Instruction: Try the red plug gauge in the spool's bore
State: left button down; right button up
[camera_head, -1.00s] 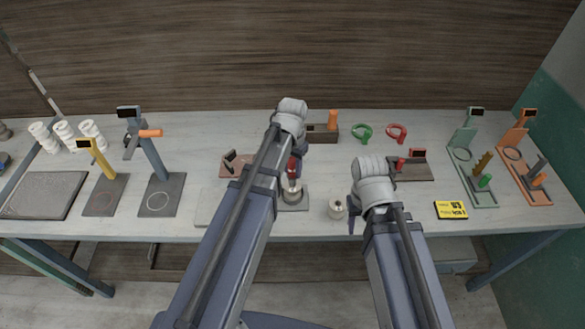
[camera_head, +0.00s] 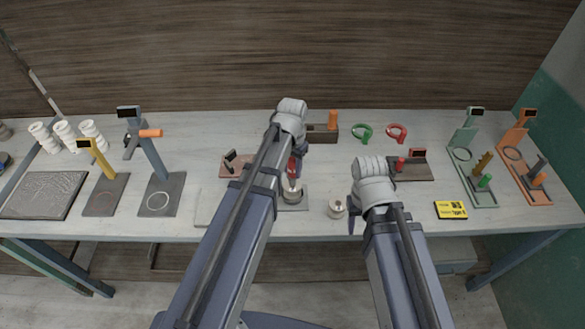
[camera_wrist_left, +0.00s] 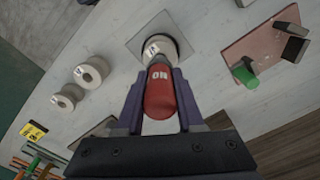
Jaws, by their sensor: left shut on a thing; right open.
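The red plug gauge (camera_wrist_left: 160,94) is between the fingers of my left gripper (camera_wrist_left: 160,101), which is shut on its red handle; marks show on its end. In the head view my left gripper (camera_head: 292,168) is partly hidden by its own arm, with the red handle showing below it. The pale round spool (camera_head: 292,196) sits on a grey square plate (camera_head: 304,205) under the gauge; it also shows in the left wrist view (camera_wrist_left: 162,42). The gauge lines up over the spool, but I cannot tell whether its tip is in the bore. My right gripper (camera_head: 355,208) is open and empty.
A loose spool (camera_head: 337,209) stands right of the plate, close to my right gripper. A reddish stand (camera_head: 235,165) is just left of my left arm. A wooden block with an orange peg (camera_head: 332,121) stands behind.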

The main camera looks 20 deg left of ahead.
aim_at(293, 159)
pick_arm(q)
jog(key=shift+f+b, duration=0.5)
dwell(0.3)
jog(key=shift+s+f, duration=0.15)
dwell(0.9)
jog(key=shift+r+p, duration=0.35)
jog(key=shift+r, duration=0.15)
jog(key=shift+r+p, duration=2.1)
jog(key=shift+w, duration=0.25)
